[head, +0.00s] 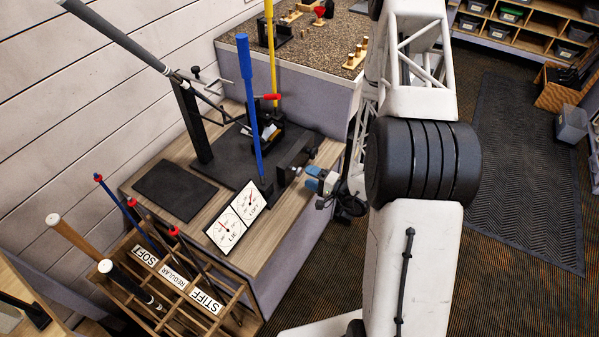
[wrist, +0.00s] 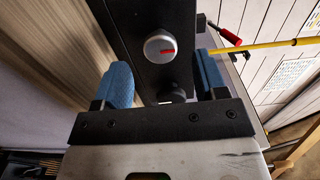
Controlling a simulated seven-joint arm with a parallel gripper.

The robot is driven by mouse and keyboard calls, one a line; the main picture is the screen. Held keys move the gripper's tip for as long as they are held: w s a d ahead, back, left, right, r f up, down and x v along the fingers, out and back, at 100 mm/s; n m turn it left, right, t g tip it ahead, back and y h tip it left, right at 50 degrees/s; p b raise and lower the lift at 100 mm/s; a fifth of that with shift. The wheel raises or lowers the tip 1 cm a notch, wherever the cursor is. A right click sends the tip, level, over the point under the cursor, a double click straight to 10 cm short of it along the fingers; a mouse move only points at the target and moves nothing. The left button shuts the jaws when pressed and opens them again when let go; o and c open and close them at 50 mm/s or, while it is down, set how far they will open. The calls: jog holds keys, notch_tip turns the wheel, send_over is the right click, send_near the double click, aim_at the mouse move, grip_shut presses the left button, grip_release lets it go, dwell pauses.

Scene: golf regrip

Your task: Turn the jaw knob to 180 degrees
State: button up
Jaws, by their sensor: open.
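The jaw knob (wrist: 159,46) is a round silver disc with a short red mark pointing to the right in the wrist view. It sits on the face of a black block (wrist: 142,18). In the head view the knob (head: 297,170) shows small on the block (head: 294,157) at the bench's front edge. My gripper (wrist: 161,64) is open, its blue finger pads on either side of the knob with a gap to each. In the head view my gripper (head: 314,180) is close in front of the knob. Exact depth is hard to tell.
A blue shaft (head: 249,95) and a yellow shaft (head: 270,50) stand beside the block. LIE and LOFT dials (head: 237,217) stand on the bench front. A red-handled lever (wrist: 226,34) is right of my fingers. A wooden club rack (head: 190,285) stands at lower left.

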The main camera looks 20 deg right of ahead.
aim_at(301, 173)
jog(key=shift+x, duration=2.35)
jog(key=c, duration=0.9)
